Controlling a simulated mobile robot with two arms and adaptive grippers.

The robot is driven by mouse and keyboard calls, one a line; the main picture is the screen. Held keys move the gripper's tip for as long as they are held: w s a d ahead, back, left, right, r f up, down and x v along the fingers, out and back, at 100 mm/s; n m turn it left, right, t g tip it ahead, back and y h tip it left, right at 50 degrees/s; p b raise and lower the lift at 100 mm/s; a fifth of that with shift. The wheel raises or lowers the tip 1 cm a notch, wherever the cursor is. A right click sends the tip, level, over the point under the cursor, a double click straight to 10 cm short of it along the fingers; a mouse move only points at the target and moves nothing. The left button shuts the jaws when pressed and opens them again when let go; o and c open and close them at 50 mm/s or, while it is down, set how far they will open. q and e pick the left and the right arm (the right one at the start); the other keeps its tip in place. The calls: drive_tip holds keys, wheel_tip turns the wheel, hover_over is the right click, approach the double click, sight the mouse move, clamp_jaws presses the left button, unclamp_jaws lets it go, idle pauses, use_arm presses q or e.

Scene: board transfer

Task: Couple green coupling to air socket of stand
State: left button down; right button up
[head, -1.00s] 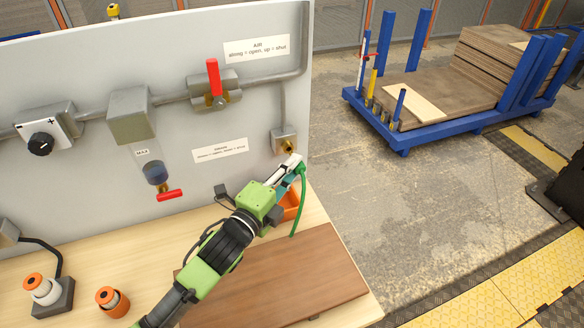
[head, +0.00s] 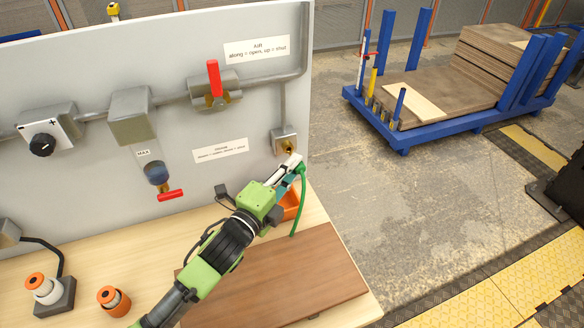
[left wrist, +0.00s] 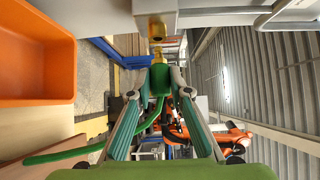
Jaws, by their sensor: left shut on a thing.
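My left gripper (head: 294,165) is at the right end of the upright panel, just below the brass air socket (head: 288,147) on its grey box. It is shut on the green coupling (left wrist: 160,78), which sits between the two fingers in the left wrist view. The green hose (head: 300,200) hangs down from it. In the left wrist view the brass air socket (left wrist: 156,31) is straight ahead of the coupling and roughly in line with it. My right gripper is in neither view.
An orange bin (head: 291,204) stands on the bench below the gripper and also shows in the left wrist view (left wrist: 38,60). A brown board (head: 300,270) lies on the bench. A red-handled air valve (head: 213,80) is on the panel. A blue cart (head: 400,135) stands beyond.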

use_arm(q)
drive_tip(key=shift+w+a+r, duration=0.1)
drive_tip(key=shift+w+a, duration=0.2)
drive_tip(key=shift+w, duration=0.4)
drive_tip(key=shift+w+a, duration=0.3)
drive_tip(key=shift+w, duration=0.35)
idle(0.4)
drive_tip(key=c, duration=1.8)
unclamp_jaws()
drive_tip(key=v, duration=1.2)
